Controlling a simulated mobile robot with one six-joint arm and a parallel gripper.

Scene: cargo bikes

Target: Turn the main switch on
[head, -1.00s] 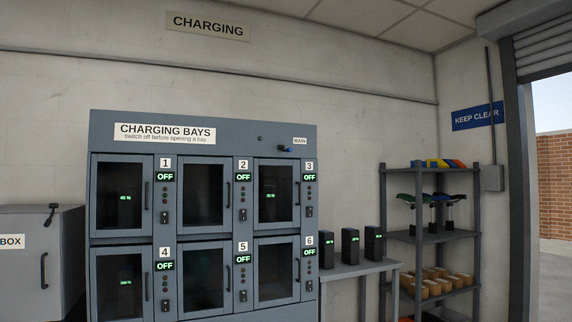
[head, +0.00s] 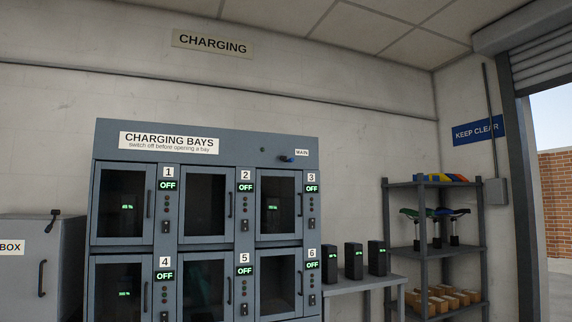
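The main switch is a small blue handle (head: 288,158) at the upper right of the grey charging cabinet (head: 218,148), beside a white label reading MAIN (head: 302,153). The handle lies roughly sideways. A small dark round lamp (head: 263,150) sits to its left and looks unlit. The bay displays all read OFF, such as the one on bay 1 (head: 168,185). Green readouts show behind the glass of bays 1, 3 and 4. My gripper is not in the head view.
Three black batteries (head: 354,262) stand on a small grey table (head: 368,283) right of the cabinet. Grey shelves (head: 437,184) hold saddles and boxes further right. A grey box (head: 40,262) stands left of the cabinet. The floor is out of view.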

